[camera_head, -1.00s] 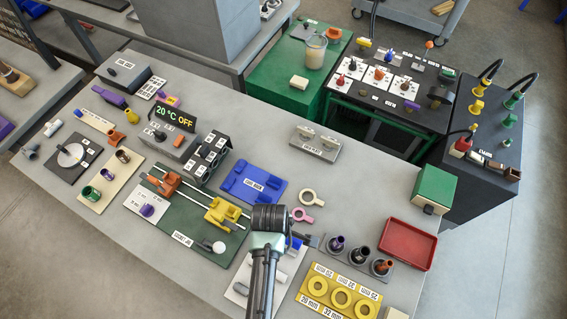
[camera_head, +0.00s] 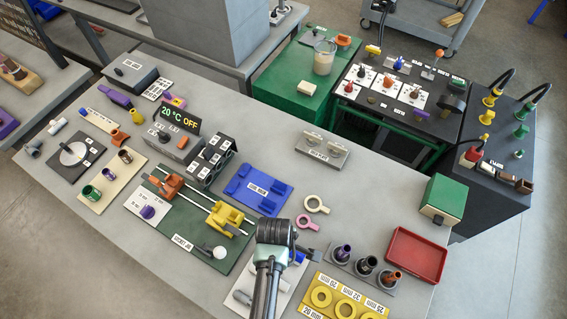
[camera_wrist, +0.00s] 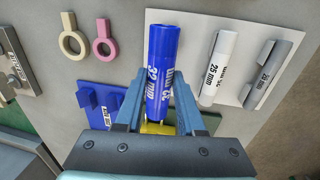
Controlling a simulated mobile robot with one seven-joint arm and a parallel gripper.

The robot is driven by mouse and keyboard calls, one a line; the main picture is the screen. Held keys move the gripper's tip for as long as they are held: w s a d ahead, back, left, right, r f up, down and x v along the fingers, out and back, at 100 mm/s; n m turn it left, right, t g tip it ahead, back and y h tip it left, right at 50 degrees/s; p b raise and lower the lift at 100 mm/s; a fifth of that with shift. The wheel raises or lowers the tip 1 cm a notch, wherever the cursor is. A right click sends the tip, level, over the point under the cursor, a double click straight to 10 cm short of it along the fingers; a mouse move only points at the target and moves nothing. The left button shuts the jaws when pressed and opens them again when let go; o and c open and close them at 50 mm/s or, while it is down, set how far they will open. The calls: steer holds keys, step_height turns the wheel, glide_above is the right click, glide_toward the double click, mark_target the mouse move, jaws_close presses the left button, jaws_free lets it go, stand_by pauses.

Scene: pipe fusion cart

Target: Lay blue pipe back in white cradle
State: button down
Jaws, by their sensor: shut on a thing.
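My gripper (camera_wrist: 159,104) is shut on the blue pipe (camera_wrist: 163,60), marked 32 mm, which stands out between the two fingers in the wrist view. In the head view my wrist hides most of the pipe; a small blue end (camera_head: 299,258) shows at its right. A white board (camera_wrist: 233,22) lies below and to the right in the wrist view, bearing a white pipe (camera_wrist: 218,65) and a grey pipe (camera_wrist: 266,72). The blue pipe overlaps this board's left edge in the picture. Its height above the board is hard to tell. In the head view the white board (camera_head: 240,304) is partly hidden by my arm.
A blue pad with raised blocks (camera_head: 258,187), a beige ring (camera_head: 316,204) and a pink ring (camera_head: 307,223) lie near my gripper. To the right are dark sockets (camera_head: 367,265), a yellow ring board (camera_head: 345,298) and a red tray (camera_head: 416,254). Open table lies behind the rings.

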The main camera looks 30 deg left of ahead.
steer(key=shift+f+b, duration=1.25)
steer(key=shift+f, duration=0.7)
steer(key=shift+f, duration=0.2)
steer(key=shift+c, duration=2.2)
jaws_free()
step_height(320, 180, up, 13)
steer(key=s+b, duration=0.1)
steer(key=s, duration=0.1)
steer(key=shift+f, duration=0.1)
